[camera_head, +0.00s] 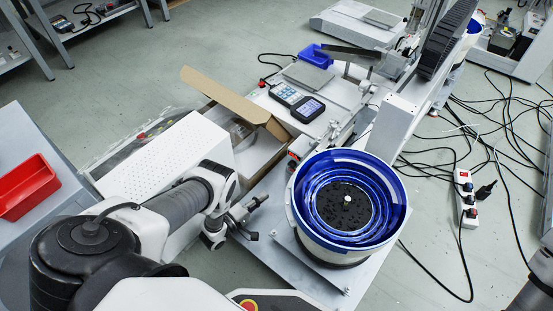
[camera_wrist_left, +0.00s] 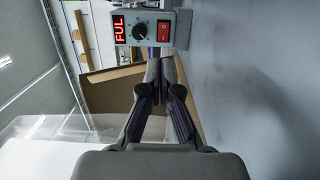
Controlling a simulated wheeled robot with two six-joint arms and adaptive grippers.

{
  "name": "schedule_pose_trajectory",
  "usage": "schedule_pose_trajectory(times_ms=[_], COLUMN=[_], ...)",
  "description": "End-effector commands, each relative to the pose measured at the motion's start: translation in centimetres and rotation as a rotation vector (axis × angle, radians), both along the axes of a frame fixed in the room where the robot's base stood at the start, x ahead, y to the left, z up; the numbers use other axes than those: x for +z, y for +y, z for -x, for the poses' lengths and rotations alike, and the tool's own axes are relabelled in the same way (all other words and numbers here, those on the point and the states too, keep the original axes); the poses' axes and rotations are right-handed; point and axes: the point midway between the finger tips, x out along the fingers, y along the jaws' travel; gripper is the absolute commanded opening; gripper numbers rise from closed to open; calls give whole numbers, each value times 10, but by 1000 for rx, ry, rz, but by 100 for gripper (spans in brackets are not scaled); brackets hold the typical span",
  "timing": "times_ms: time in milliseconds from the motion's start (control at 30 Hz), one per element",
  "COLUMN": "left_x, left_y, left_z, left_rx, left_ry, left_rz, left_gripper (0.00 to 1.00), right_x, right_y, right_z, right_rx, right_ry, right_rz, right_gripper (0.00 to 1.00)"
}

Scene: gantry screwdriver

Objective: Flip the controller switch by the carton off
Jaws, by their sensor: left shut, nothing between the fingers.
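In the left wrist view the controller (camera_wrist_left: 150,28) is a grey box with a red lit display reading "FUL", a black knob and a red rocker switch (camera_wrist_left: 164,31). I cannot tell which side of the rocker is pressed. My left gripper (camera_wrist_left: 160,66) is shut and empty, its tips just below the controller's face in that view; whether they touch it is unclear. In the head view the left gripper (camera_head: 258,203) is between the open carton (camera_head: 262,155) and the blue-rimmed bowl feeder (camera_head: 395,218). My right gripper is out of view.
A white perforated box (camera_head: 165,150) stands left of the carton. A red bin (camera_head: 25,185) is at far left. A power strip (camera_head: 466,200) and cables cover the floor at right.

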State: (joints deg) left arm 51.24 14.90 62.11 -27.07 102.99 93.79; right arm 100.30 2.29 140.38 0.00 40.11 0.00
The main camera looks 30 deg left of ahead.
Motion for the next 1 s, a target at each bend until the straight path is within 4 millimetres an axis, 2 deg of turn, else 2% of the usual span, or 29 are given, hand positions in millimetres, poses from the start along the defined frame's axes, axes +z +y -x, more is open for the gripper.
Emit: schedule_pose_trajectory(times_ms=[500,600,733,1000], left_x=[-4,-4,-2,0], left_y=[-28,-32,-34,-35], left_z=[-102,-116,-126,-128], left_rx=[-2,-1,0,0], left_ry=[-4,-3,-1,0], left_rz=[1,1,0,0], left_gripper=[0,0,0,0], right_x=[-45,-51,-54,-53], right_y=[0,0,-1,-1], right_z=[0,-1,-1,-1], right_rx=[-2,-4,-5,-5], right_ry=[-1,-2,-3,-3], right_rz=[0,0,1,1], right_gripper=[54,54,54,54])
